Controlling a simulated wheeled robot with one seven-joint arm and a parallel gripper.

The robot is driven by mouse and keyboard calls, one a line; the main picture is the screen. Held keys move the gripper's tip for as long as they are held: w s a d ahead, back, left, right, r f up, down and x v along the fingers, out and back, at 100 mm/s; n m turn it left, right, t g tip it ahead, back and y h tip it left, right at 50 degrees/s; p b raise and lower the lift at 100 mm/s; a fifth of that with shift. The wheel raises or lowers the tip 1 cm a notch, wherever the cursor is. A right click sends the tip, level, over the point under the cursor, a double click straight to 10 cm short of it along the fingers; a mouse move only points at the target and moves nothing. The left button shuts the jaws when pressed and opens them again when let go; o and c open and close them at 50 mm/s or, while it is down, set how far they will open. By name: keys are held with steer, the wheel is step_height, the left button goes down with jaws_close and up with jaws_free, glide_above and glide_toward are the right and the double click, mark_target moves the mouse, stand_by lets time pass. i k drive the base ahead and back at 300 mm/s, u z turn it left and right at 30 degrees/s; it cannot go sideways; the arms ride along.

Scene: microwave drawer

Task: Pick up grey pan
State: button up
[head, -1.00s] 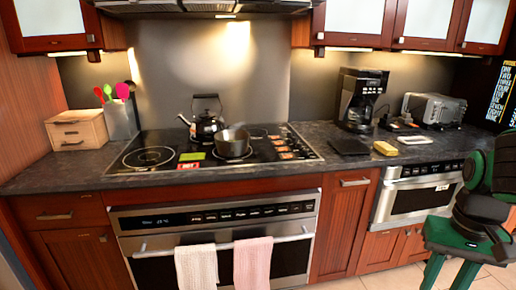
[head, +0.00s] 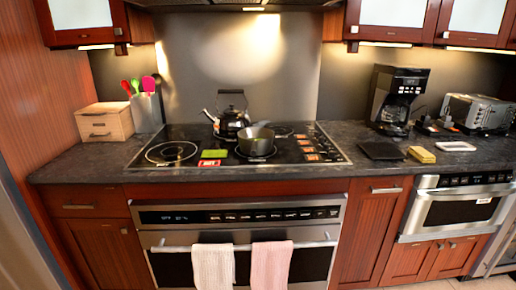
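The grey pan (head: 256,142) is a small pot that sits upright on the black glass cooktop (head: 318,156), right of centre. Its short handle (head: 261,124) points away toward the back. A black kettle (head: 231,122) stands close behind it and to its left. My gripper is not in view, and no part of my arm shows in the head view now.
A green sponge or card (head: 215,153) lies left of the pan. A wooden box (head: 104,122) and utensil holder (head: 147,111) stand at left. A coffee maker (head: 396,98), toaster (head: 476,112) and black board (head: 381,151) are at right. Towels (head: 271,265) hang on the oven handle.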

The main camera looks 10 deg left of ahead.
mark_target(260, 143)
steer(key=z, duration=0.05)
steer(key=i, duration=1)
steer(key=u, duration=0.05)
